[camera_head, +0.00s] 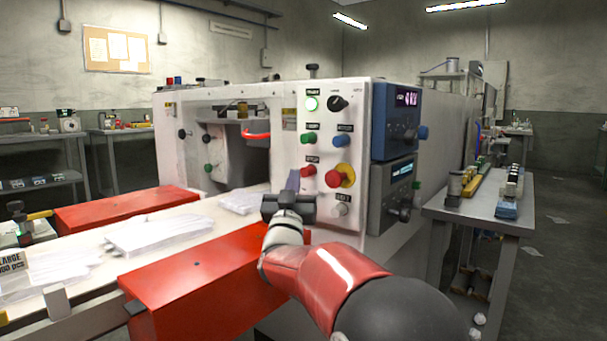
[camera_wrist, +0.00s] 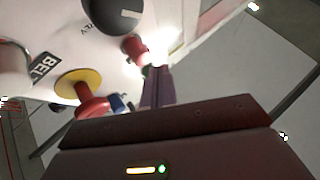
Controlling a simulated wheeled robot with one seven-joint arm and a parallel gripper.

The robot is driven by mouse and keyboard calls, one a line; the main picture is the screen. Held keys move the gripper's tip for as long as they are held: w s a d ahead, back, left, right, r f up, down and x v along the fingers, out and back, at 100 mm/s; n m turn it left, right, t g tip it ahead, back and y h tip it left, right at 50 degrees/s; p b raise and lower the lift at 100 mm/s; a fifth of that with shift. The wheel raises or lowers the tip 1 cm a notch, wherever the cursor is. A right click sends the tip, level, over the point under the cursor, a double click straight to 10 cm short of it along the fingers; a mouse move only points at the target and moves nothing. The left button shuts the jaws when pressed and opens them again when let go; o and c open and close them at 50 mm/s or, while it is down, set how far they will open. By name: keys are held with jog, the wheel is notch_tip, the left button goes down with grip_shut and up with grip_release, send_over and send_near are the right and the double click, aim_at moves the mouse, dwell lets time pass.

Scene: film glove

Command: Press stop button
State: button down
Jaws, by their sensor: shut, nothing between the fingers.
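The stop button is a small red push button (camera_head: 308,171) on the white front panel, below a dark label. A larger red mushroom knob (camera_head: 337,177) on a yellow disc sits just right of it. My gripper (camera_head: 292,180) is below and slightly left of the stop button, its narrow fingers shut, empty and pointing toward the panel. In the wrist view, the shut fingertips (camera_wrist: 157,70) are close to a small red button (camera_wrist: 136,47); I cannot tell whether they touch. The mushroom knob (camera_wrist: 93,106) shows to the left there, partly hidden by the gripper body.
A green button (camera_head: 308,139), a blue button (camera_head: 345,141) and a black knob (camera_head: 338,103) sit above on the panel. A silver knob (camera_head: 340,209) is below. Red covers (camera_head: 200,283) and stacked white gloves (camera_head: 160,234) lie left. A side table (camera_head: 477,215) stands right.

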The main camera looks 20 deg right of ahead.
dwell(0.6)
jog(key=shift+w+d+b, duration=0.25)
jog(key=shift+d+b, duration=0.1)
jog(key=shift+b, duration=0.05)
jog(key=shift+w+d, duration=0.25)
jog(key=shift+d, duration=0.1)
dwell(0.6)
jog(key=shift+s+a+b, duration=0.5)
jog(key=shift+a+b, duration=0.2)
jog(key=shift+b, duration=0.1)
jog(key=s+a+b, duration=0.1)
jog(key=a, duration=0.1)
jog(key=s+a+b, duration=0.1)
jog(key=s+a, duration=0.1)
dwell(0.5)
dwell(0.5)
